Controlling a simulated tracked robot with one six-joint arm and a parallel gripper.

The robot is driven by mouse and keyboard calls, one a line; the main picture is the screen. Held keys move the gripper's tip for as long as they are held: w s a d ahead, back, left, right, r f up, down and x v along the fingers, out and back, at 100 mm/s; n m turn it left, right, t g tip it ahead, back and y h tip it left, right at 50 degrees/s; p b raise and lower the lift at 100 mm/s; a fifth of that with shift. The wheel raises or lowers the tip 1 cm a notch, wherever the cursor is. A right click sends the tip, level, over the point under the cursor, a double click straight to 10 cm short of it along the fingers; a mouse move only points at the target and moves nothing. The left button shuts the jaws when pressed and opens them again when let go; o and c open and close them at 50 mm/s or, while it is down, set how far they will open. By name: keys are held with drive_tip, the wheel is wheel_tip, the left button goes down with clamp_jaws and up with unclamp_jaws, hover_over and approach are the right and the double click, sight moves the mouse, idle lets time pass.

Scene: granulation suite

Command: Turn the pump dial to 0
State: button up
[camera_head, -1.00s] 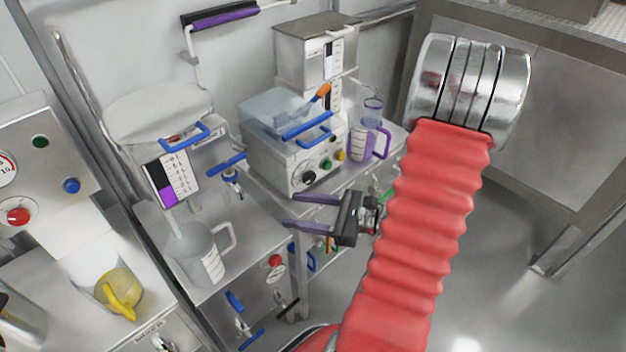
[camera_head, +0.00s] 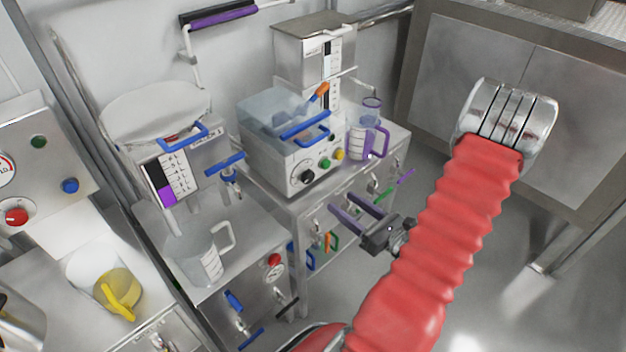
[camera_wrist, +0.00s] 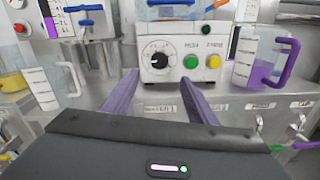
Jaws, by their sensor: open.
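A white box unit carries a round black dial (camera_head: 307,176) with a pale scale around it, left of a green and a yellow button. In the wrist view the dial (camera_wrist: 159,60) is just beyond my fingertips, its pointer slanting to the upper left; the scale numbers are too small to read. My gripper (camera_head: 341,202) is open and empty, in front of the steel cabinet, below and right of the dial, apart from it. In the wrist view my two purple fingers (camera_wrist: 160,76) point toward the dial. A red knob (camera_head: 16,216) sits on another panel at far left; I cannot tell which is labelled pump.
A purple-handled jug (camera_head: 362,142) stands right of the white unit. A grey jug (camera_head: 197,258) and a yellow-handled beaker (camera_head: 118,291) stand at left. Blue handles (camera_head: 226,164) project nearby. Cabinet valves lie below; open floor is at right.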

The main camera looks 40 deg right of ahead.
sight(310, 178)
drive_tip(key=shift+w+a, duration=0.2)
drive_tip(key=shift+w, duration=6.55)
drive_tip(key=shift+c, duration=0.5)
drive_tip(key=c, duration=0.9)
drive_tip(key=shift+d, duration=0.15)
drive_tip(key=shift+c, duration=0.3)
